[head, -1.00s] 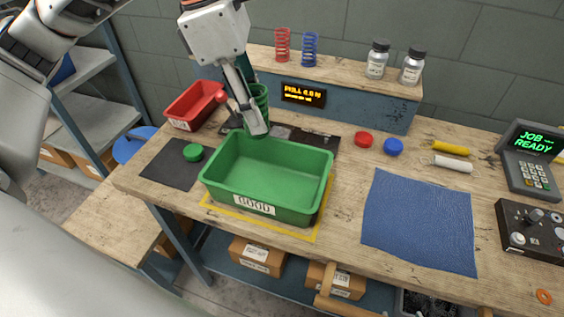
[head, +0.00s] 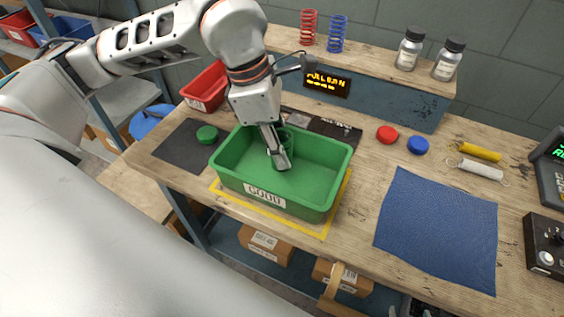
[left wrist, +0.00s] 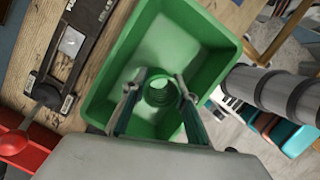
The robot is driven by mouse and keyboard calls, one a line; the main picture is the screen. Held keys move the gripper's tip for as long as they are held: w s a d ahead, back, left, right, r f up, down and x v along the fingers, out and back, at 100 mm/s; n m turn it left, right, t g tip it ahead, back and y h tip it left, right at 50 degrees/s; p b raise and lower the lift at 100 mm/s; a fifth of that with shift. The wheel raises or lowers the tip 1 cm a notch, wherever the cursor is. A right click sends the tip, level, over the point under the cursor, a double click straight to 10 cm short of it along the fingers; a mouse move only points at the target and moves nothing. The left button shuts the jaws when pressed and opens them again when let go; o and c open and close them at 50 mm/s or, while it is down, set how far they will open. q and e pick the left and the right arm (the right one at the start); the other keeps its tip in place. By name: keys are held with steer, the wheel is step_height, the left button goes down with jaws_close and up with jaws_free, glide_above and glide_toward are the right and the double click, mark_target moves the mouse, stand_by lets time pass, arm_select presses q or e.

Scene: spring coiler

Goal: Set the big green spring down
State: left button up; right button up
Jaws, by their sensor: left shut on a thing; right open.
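The big green spring (head: 284,141) is inside the green bin (head: 235,182) labelled GOOD, partly hidden by my gripper. In the left wrist view the spring (left wrist: 160,93) shows as dark green coils between the fingers, above the floor of the bin (left wrist: 110,88). My left gripper (head: 280,161) reaches down into the bin and is shut on the spring; it also shows in the left wrist view (left wrist: 161,82). I cannot tell whether the spring touches the bin floor. My right gripper is not in view.
A red bin (head: 206,86) stands behind at the left. A black mat holds a green cap (head: 207,133). Red (head: 386,133) and blue (head: 417,145) caps, yellow (head: 480,152) and white (head: 481,169) springs, and a bare blue mat (head: 437,230) lie to the right.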

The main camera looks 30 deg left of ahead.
arm_select(q)
steer(key=shift+f, duration=2.45)
steer(key=shift+f+b, duration=0.15)
steer(key=shift+b, duration=0.15)
steer(key=o, duration=1.2)
steer(key=p+v, duration=0.1)
steer(key=v, duration=1.1)
